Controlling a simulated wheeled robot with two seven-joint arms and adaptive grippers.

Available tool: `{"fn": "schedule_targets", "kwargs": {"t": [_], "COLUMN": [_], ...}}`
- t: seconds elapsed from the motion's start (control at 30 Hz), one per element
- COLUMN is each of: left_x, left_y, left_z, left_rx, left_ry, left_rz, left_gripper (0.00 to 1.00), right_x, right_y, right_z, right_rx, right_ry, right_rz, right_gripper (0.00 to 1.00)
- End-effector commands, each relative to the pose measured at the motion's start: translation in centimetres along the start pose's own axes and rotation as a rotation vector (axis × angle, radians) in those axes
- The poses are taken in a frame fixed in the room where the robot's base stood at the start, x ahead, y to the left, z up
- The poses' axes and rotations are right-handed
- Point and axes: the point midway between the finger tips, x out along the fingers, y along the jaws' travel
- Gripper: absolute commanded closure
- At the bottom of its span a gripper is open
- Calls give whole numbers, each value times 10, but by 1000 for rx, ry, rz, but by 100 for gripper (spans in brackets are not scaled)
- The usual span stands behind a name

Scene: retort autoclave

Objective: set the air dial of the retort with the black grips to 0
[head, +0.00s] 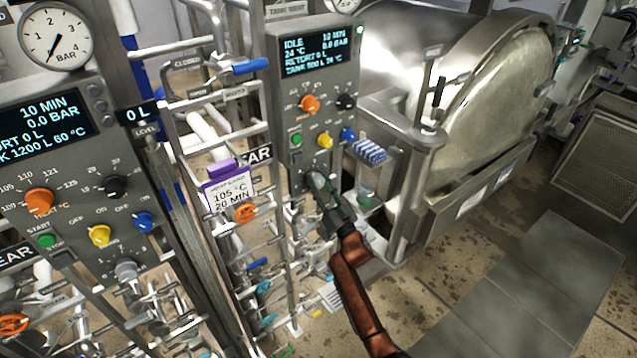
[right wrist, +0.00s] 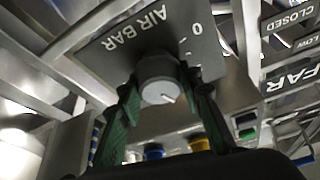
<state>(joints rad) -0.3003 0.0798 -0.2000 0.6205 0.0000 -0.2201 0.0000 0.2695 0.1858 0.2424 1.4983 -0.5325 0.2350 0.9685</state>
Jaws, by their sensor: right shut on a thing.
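The grey air dial (right wrist: 158,91) sits under the "AIR BAR" lettering, which appears inverted in the right wrist view. A short pale mark on its face points to the lower right of that picture. The printed 0 (right wrist: 197,28) is up and to the right of the dial. My right gripper (head: 318,182) is at the bottom of the right-hand control panel (head: 318,88). Its green-padded fingers are shut on the dial from both sides, as the right wrist view shows. In the head view the gripper hides most of the dial. My left gripper is not in view.
The right-hand retort (head: 495,85) has a black grip (head: 438,92) by its door. A second panel with its own grey dial (head: 126,271) stands at the left. Pipes and valves fill the space between. Orange, black, green, yellow and blue controls sit above the gripped dial.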

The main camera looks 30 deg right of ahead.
Motion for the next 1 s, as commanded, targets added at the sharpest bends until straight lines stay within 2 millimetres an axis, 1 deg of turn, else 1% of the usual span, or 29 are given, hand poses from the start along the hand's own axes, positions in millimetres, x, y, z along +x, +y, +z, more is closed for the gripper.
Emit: {"fn": "schedule_targets", "kwargs": {"t": [0.17,0.37,1.0], "left_x": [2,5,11], "left_y": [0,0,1], "left_z": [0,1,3], "left_rx": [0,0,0], "left_ry": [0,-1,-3], "left_rz": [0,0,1], "left_gripper": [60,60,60], "right_x": [0,0,0], "right_y": [1,1,0], "right_z": [1,1,1], "right_rx": [-65,-201,-763], "right_ry": [-2,-2,-2], "right_rz": [-27,-84,-316], "right_gripper": [91,91,91]}}
